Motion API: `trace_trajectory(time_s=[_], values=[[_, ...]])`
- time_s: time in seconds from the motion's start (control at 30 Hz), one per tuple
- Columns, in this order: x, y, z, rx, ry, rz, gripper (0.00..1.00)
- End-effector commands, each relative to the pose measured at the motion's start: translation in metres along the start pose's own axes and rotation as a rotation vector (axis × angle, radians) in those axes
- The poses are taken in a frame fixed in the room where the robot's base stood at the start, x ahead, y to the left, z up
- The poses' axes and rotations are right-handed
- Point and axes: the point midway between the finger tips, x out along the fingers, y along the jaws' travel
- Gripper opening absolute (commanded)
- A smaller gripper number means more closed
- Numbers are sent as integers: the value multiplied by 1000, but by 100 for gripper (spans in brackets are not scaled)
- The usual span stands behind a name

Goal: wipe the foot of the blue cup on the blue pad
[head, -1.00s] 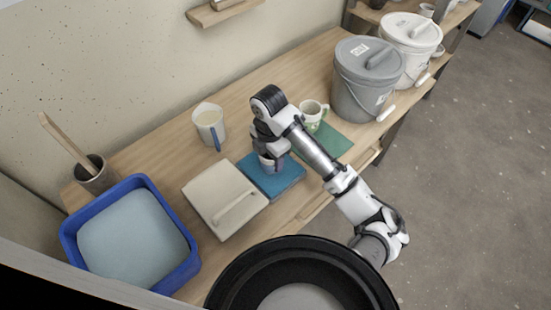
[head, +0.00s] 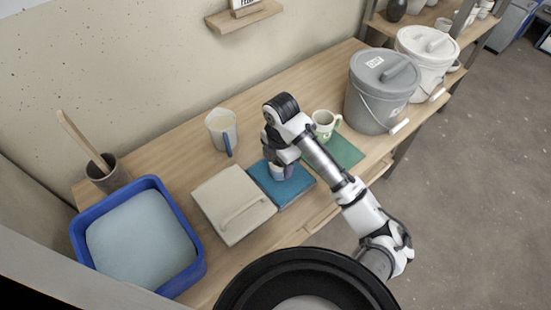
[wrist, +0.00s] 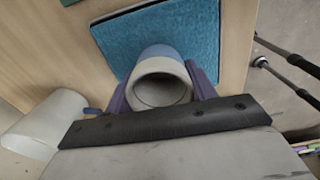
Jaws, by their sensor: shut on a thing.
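The blue cup (head: 279,172) is held in my gripper (head: 279,165) and is partly hidden by it in the head view. In the wrist view the cup (wrist: 157,52) shows its pale round mouth and a blue side between the two purple fingers of my gripper (wrist: 160,88). My gripper is shut on the cup. The blue pad (head: 298,186) lies flat on the table below the cup; it also shows in the wrist view (wrist: 203,30). The cup is over the pad, upright or nearly so. Its foot is hidden, so I cannot tell whether it touches.
A pale lidded slab (head: 222,192) lies left of the pad. A green mat (head: 345,152) with a green-white mug (head: 322,122) is to the right. A pitcher (head: 221,130) stands behind. A blue basin (head: 190,278) is at left, a grey bucket (head: 375,105) at right.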

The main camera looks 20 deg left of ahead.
Motion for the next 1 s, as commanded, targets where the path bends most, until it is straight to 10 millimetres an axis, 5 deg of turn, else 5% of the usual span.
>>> trace_trajectory(time_s=[0.57,1.0], values=[[1,-40,2,1,0,0,28],[-1,-12,0,-2,0,-1,28]])
